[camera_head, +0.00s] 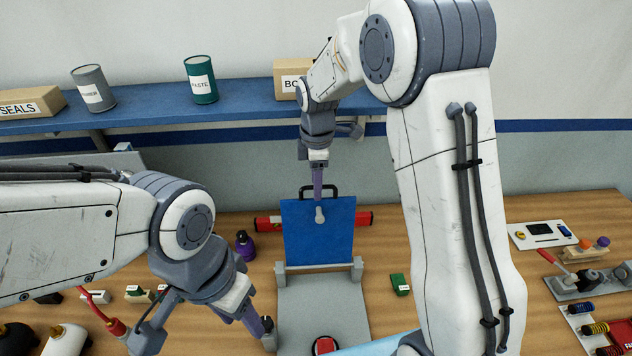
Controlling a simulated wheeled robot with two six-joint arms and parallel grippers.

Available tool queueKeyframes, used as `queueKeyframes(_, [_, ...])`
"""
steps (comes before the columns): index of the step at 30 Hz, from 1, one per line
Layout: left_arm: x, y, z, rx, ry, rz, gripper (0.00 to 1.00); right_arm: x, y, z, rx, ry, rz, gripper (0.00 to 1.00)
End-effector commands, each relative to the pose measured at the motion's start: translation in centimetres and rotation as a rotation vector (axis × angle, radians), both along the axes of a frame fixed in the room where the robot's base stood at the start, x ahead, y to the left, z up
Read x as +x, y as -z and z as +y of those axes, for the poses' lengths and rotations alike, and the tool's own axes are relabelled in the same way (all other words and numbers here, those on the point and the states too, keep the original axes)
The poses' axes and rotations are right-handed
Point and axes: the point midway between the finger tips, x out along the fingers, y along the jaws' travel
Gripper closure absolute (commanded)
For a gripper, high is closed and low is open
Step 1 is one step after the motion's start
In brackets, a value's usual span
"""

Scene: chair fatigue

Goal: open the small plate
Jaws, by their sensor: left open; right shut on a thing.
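The small plate appears to be the blue panel (332,238), standing nearly upright at the back edge of a grey base plate (345,301). A black handle (304,190) shows along its top edge. My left gripper (207,335) is open at the lower left, with one finger beside the base plate's left edge. Nothing shows between its fingers.
A red bar (364,219) lies behind the panel. A purple bottle (244,245) stands left, and a green block (399,284) lies right. A red round button (325,346) sits on the base plate's front. Tools crowd the far right. A blue shelf (240,105) runs behind.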

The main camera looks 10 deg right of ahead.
Motion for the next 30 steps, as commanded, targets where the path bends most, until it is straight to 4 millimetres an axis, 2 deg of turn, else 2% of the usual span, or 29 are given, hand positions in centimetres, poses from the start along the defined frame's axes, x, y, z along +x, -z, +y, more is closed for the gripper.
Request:
queueKeyframes(8, [0.0, 0.1, 0.0, 0.0, 0.0, 0.0, 0.5, 0.2, -0.3, 0.0, 0.001, 0.0, -0.01, 0.56])
queueKeyframes(11, [0.0, 0.5, 0.0, 0.0, 0.0, 0.0, 0.5, 0.3, -1.0, 0.0, 0.001, 0.0, -0.012, 0.56])
queueKeyframes(24, [0.0, 3.1, 0.0, 0.0, 0.003, 0.0, 0.5, -0.3, -8.9, 0.1, 0.001, 0.0, -0.008, 0.56])
queueKeyframes(30, [0.0, 3.3, 0.0, 0.0, 0.003, 0.0, 0.5, -0.5, -10.4, 0.1, 0.001, 0.0, -0.002, 0.56])
